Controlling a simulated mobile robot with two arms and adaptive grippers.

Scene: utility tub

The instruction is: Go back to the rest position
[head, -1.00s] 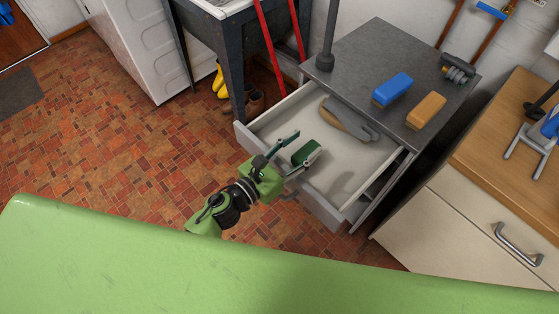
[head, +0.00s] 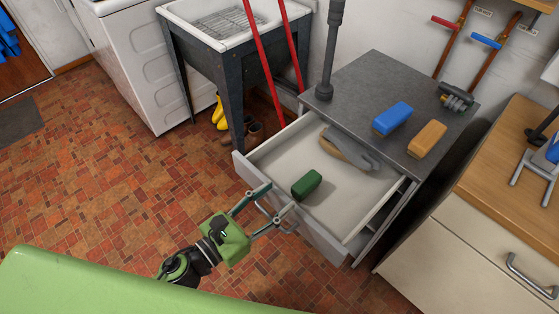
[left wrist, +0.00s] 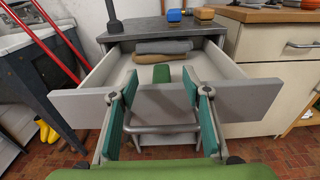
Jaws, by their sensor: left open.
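My left gripper (head: 274,202) is open and empty in front of the open drawer, its fingertips close to the drawer front. In the left wrist view its two green-padded fingers (left wrist: 160,112) stand apart on either side of the drawer handle (left wrist: 162,129); I cannot tell whether they touch it. The drawer (head: 318,229) is pulled out of a grey cabinet (head: 372,82). A green block (head: 307,184) lies in the drawer near its front left. Behind it lies a grey and tan item (head: 347,150). My right gripper is out of view.
A blue block (head: 392,118) and an orange block (head: 427,139) lie on the cabinet top. A utility tub (head: 180,12) with red handles (head: 264,62) leaning by it stands to the left. A wooden-topped counter (head: 494,155) is at right. The tiled floor (head: 90,180) at left is clear.

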